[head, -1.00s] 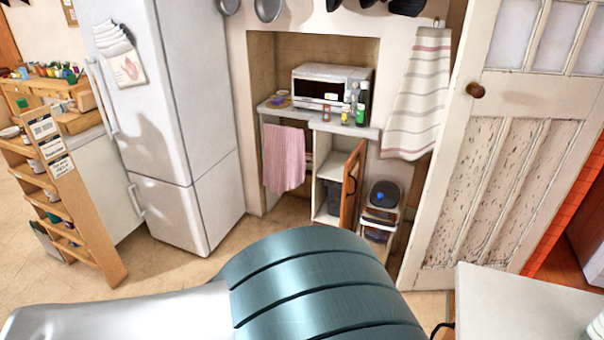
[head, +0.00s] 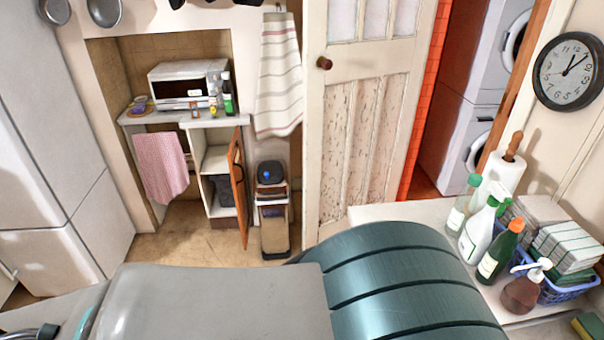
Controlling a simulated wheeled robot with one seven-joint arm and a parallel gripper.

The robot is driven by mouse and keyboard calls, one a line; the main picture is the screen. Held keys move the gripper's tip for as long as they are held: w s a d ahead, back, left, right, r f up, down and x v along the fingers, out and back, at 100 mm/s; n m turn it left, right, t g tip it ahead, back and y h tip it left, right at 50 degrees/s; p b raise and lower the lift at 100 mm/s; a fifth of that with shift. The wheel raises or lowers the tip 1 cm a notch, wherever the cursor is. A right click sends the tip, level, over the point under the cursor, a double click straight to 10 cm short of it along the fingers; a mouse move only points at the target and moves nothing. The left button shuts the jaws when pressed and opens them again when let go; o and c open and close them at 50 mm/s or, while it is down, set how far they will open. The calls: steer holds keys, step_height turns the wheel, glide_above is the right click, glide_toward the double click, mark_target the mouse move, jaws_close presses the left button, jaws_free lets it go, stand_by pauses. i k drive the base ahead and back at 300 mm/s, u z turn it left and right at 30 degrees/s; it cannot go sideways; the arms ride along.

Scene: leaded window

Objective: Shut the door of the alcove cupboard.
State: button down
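The alcove cupboard (head: 215,157) stands under the worktop in the wall recess, in the left half of the head view. Its wooden door (head: 238,188) is swung open on the right side of the cupboard and is seen nearly edge-on. The inside shows a shelf and a dark basket (head: 226,190). My arm fills the bottom of the view, well in front of the cupboard. My gripper is not in view.
A bin (head: 272,215) stands just right of the open door. A pink towel (head: 161,167) hangs to the left. A white panelled door (head: 362,120) and a counter (head: 385,212) with bottles are to the right. Floor (head: 185,236) before the cupboard is clear.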

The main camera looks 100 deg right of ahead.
mark_target(235, 153)
steer(key=z, duration=3.1)
steer(key=i, duration=2.65)
steer(key=u, duration=1.75)
